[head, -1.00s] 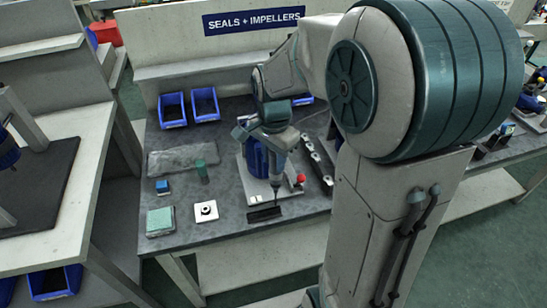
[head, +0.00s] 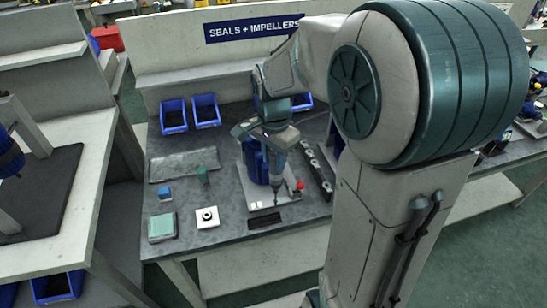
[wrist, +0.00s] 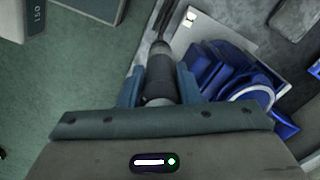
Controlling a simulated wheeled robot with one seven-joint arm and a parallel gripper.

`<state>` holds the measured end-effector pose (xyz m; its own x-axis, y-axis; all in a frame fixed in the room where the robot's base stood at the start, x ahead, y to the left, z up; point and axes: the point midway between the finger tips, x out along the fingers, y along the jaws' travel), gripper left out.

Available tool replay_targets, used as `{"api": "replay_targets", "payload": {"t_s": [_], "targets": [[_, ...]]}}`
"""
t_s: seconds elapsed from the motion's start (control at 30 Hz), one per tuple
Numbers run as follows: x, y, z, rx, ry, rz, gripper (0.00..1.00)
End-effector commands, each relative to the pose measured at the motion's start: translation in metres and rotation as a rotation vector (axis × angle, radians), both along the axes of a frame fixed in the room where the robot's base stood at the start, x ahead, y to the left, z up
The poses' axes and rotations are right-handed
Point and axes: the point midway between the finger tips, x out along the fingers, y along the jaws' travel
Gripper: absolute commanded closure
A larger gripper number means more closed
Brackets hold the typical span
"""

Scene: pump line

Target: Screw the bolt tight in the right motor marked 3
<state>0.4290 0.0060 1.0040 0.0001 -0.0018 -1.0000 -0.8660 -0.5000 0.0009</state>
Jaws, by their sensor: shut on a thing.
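My gripper (wrist: 160,88) is shut on a driver tool with a dark grip (wrist: 160,72). In the head view my gripper (head: 268,133) is above the bench, and the driver (head: 278,172) points down with its thin bit near the front of a light base plate (head: 258,195). A blue motor (head: 256,160) stands on that plate, just left of the driver and partly hidden by my arm. The motor also shows right of the tool in the wrist view (wrist: 215,70). The bolt and the bit's contact with it cannot be made out. No number 3 is legible.
A red knob (head: 300,185) is right of the driver. A dark plate (head: 265,221) lies in front. A white block with a round part (head: 207,217), a green-topped box (head: 161,227), a small blue box (head: 165,193) and a green cylinder (head: 203,175) stand left. Blue bins (head: 173,116) are behind.

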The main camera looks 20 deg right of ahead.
Motion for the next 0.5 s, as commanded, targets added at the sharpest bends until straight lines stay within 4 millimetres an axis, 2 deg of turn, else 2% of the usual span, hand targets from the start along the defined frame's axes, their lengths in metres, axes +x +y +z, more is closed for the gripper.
{"api": "replay_targets", "payload": {"t_s": [0.03,0.5], "targets": [[0.001,0.0,0.011,0.0,-0.002,0.0,0.96],[0.0,0.0,0.058,0.0,-0.002,0.0,0.96]]}}
